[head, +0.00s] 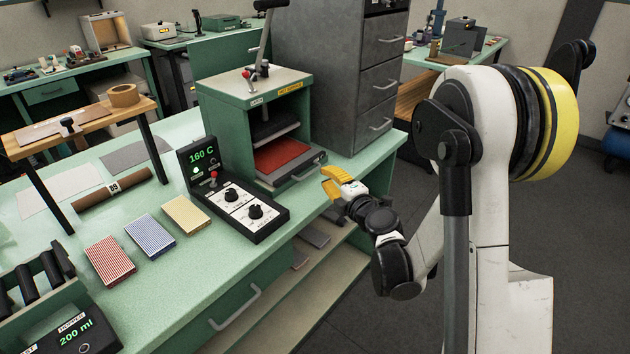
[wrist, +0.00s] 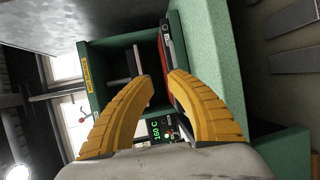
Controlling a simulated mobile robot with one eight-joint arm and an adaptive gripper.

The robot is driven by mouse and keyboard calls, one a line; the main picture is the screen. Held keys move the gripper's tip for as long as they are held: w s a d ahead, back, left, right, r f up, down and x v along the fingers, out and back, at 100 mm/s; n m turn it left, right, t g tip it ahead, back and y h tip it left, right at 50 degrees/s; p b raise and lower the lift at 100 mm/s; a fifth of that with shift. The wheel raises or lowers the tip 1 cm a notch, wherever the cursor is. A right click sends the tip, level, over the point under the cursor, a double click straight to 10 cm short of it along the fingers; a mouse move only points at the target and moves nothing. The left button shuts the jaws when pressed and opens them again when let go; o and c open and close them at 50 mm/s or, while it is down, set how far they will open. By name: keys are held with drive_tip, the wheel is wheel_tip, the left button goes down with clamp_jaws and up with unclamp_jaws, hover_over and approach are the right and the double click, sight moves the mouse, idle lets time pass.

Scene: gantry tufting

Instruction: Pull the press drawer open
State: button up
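The press (head: 254,100) is a green housing with a lever on top, standing on the green bench; it also shows sideways in the wrist view (wrist: 97,85). Its drawer (head: 300,176) sits low in the opening, with a red pad (head: 284,157) on it and a dark front edge facing my gripper. The drawer appears pushed in. My gripper (head: 328,181) has yellow fingers and is just in front of the drawer, to its right. In the wrist view the fingers (wrist: 161,77) are apart, with the drawer's edge beyond the right finger. Contact with the handle cannot be told.
A control box (head: 237,204) reading 160 C stands left of the press. A grey drawer cabinet (head: 340,75) stands behind it. A shelf (head: 325,240) lies below the bench top.

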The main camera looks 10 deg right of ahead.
sight(311, 173)
drive_tip(key=shift+n, duration=0.4)
drive_tip(key=w+f, duration=0.1)
drive_tip(key=w, duration=0.2)
drive_tip(key=w+a+f, duration=0.1)
drive_tip(key=w+f, duration=0.1)
drive_tip(key=w, duration=0.1)
drive_tip(key=w+a+f+p, duration=0.1)
drive_tip(key=w, duration=0.1)
drive_tip(key=shift+w+a+f, duration=0.15)
drive_tip(key=shift+w+f, duration=0.15)
drive_tip(key=shift+w, duration=0.1)
drive_tip(key=shift+w+a, duration=0.1)
drive_tip(key=shift+w, duration=0.35)
clamp_jaws()
